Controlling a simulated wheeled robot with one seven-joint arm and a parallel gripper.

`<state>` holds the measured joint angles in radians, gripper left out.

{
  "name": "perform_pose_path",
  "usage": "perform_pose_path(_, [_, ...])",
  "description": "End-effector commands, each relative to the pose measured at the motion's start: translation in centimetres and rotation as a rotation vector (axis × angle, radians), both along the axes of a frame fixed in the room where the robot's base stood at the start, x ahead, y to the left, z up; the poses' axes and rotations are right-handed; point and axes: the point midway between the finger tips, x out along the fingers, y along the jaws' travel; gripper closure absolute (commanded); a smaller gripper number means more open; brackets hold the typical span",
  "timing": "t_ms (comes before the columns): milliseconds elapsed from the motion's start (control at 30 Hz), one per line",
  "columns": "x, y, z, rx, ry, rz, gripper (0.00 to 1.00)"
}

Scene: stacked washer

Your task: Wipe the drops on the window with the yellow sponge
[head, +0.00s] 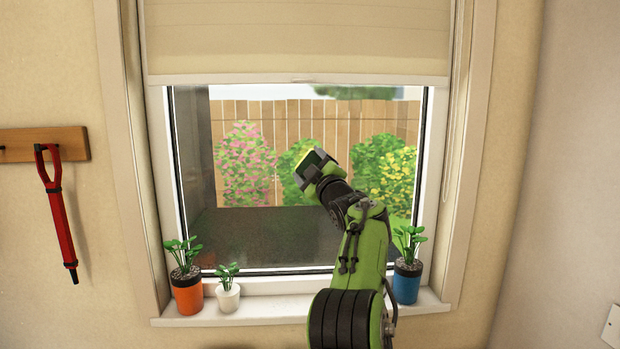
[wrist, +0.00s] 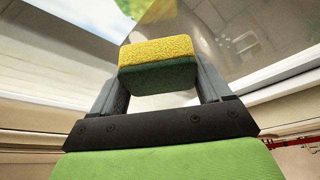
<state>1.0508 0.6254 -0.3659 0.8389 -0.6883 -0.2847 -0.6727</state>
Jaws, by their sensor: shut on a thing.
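The window (head: 300,225) fills the middle of the head view, with a pale frame and a garden behind it. I cannot make out separate drops on the glass at this size. My gripper (head: 318,168) is raised in front of the glass, right of its middle. It is shut on the yellow sponge (wrist: 157,52), which has a yellow layer and a dark green layer. In the wrist view the sponge sits between my two fingers (wrist: 160,85). In the head view only a small yellow edge of it shows. I cannot tell whether the sponge touches the glass.
A beige blind (head: 300,40) covers the window's top. On the sill (head: 265,306) stand an orange pot (head: 187,292), a small white pot (head: 228,298) and a blue pot (head: 406,283) with plants. A red strap-like tool (head: 58,215) hangs from a wooden rail (head: 20,146) at left.

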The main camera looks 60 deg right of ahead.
Motion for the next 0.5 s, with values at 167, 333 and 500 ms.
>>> perform_pose_path(167, [-0.53,0.65,-0.20,0.000,0.000,-0.001,0.47])
perform_pose_path(333, [-0.51,0.64,0.00,0.000,0.000,0.000,0.47])
perform_pose_path(500, [-0.93,1.16,-0.13,-0.002,-0.001,-0.001,0.47])
